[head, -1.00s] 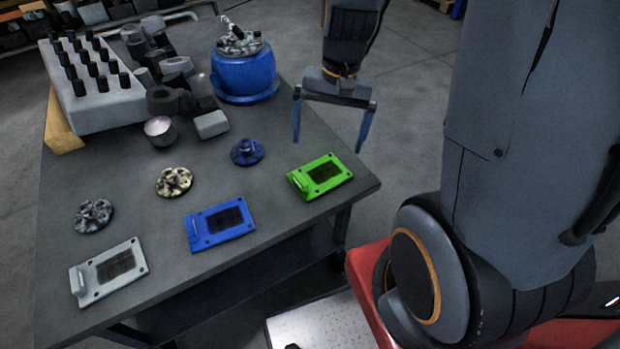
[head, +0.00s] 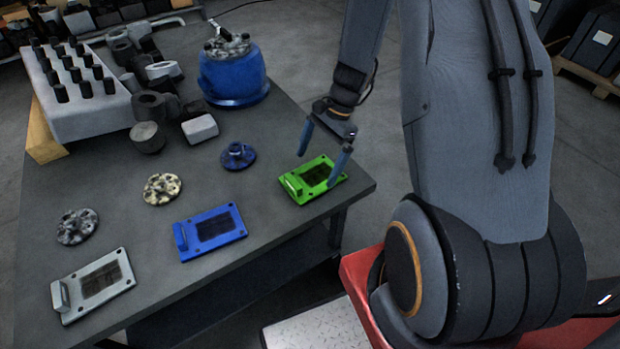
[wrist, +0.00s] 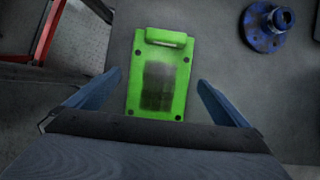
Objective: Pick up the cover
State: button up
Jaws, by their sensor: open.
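Three rectangular covers lie flat in a row along the table's front side, each with a raised handle at one end: a green cover (head: 312,180), a blue cover (head: 210,232) and a grey cover (head: 93,286). My gripper (head: 322,147) is open and empty above the green cover. In the wrist view the green cover (wrist: 158,80) lies between the two spread fingers of my gripper (wrist: 156,95), its handle at the far end. The fingers appear apart from the cover.
A blue flanged part (head: 238,156), a cream one (head: 162,189) and a grey one (head: 77,227) lie behind the covers. A blue pot (head: 233,78), dark cylinders and a pegged block (head: 85,100) stand farther back. The table's right edge is close to the green cover.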

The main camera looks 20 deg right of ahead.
aim_at(310, 179)
jog(key=shift+p+x, duration=0.35)
jog(key=shift+x, duration=1.55)
jog(key=c, duration=1.3)
jog(key=shift+w+r, duration=0.1)
